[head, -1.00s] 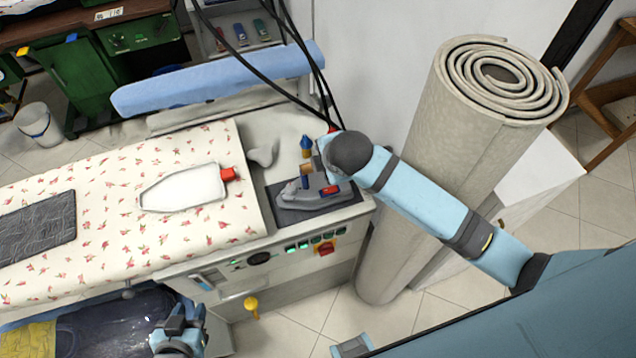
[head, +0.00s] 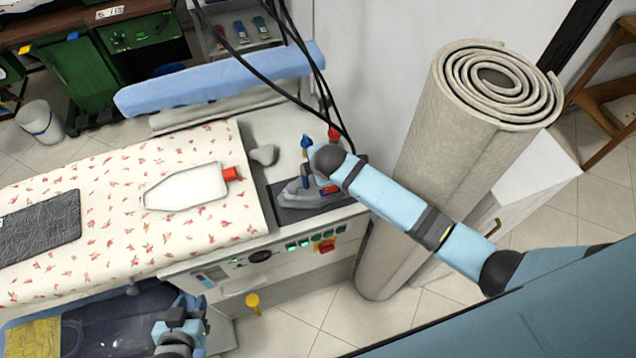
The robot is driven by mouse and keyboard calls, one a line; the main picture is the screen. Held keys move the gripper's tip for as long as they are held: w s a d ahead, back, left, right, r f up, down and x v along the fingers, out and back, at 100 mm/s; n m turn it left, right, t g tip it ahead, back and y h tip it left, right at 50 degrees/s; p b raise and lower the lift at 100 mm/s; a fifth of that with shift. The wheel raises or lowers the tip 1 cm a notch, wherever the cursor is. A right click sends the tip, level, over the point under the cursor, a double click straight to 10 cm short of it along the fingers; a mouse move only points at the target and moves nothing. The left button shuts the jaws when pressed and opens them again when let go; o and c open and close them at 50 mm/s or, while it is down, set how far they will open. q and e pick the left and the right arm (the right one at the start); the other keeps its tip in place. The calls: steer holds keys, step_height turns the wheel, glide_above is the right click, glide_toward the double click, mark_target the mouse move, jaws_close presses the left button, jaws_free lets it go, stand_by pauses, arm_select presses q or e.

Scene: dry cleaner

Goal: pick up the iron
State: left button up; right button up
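The iron (head: 294,200) is grey and rests on a dark mat (head: 341,205) at the right end of the ironing table. My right arm reaches over it from the right, with its round dark wrist just above and beside the iron. My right gripper (head: 309,178) is at the iron's upper part, mostly hidden by the wrist, so its grip does not show. My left gripper (head: 181,322) is low at the left, in front of the table and apart from the iron. Its finger opening is unclear.
A flowered ironing cover (head: 120,215) holds a white iron-shaped plate (head: 187,188) and a dark folded cloth (head: 40,230). Black cables (head: 290,97) hang behind the iron. A tall rolled carpet (head: 440,160) stands close to my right arm. A blue padded arm (head: 215,78) lies behind.

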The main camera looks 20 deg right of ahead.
jaws_close()
stand_by(0.5)
stand_by(0.8)
steer(key=shift+w+r, duration=0.2)
